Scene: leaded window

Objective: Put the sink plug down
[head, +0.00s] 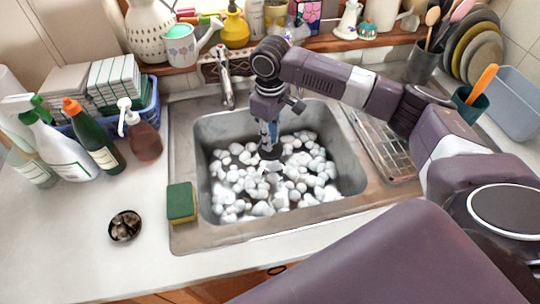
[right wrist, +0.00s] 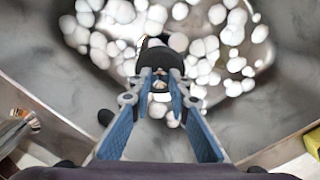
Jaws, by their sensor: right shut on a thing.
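In the head view my right gripper (head: 268,135) points down into the sink (head: 345,165), over the white foam. It is shut on a dark, round thing, which looks like the sink plug (head: 270,153). In the right wrist view the plug (right wrist: 155,52) shows black beyond the fingertips of my right gripper (right wrist: 158,88), with foam behind it. The plug is over the foam; I cannot tell whether it touches the foam or the basin floor. My left gripper is not in view.
A green and yellow sponge (head: 181,203) sits at the sink's left edge. A small dark dish (head: 125,226) stands on the counter, with free room around it. Bottles (head: 95,140) crowd the back left. The tap (head: 224,75) rises behind the basin, and a drying rack (head: 385,145) lies right.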

